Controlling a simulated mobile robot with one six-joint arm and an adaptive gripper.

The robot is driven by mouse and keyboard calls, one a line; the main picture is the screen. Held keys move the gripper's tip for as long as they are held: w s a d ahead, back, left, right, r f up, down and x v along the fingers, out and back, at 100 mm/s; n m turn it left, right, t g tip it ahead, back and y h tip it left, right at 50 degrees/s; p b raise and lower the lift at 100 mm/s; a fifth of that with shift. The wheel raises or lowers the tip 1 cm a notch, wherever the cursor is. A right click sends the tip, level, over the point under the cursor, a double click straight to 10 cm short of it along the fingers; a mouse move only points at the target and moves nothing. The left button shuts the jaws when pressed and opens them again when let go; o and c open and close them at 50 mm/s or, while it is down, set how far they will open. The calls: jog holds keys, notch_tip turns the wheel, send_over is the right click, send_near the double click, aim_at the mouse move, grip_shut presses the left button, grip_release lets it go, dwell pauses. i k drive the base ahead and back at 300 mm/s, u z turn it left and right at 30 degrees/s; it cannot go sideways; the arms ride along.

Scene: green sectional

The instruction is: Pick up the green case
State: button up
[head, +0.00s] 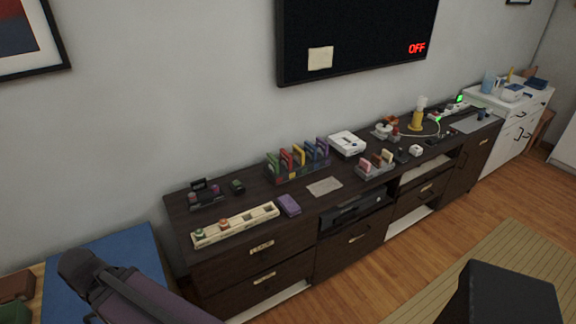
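A dark rack (300,173) stands on the long dark-wood cabinet against the wall. It holds several upright thin cases in green, red, yellow, blue and purple, set side by side. A green case (272,165) is at the rack's left end. The cases are small and overlap in this view, so their edges are hard to separate. A part of my arm shows at the lower left, well apart from the rack.
On the cabinet (210,272) are a cream tray (236,226), a purple box (289,205), a white console (347,144), a smaller rack (375,171) and a yellow lamp-like object (417,118). A screen (355,38) hangs above. Wooden floor (385,265) lies in front.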

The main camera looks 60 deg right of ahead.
aim_at(272, 163)
jog(key=z, duration=0.7)
jog(key=i, duration=0.85)
jog(key=z, duration=0.5)
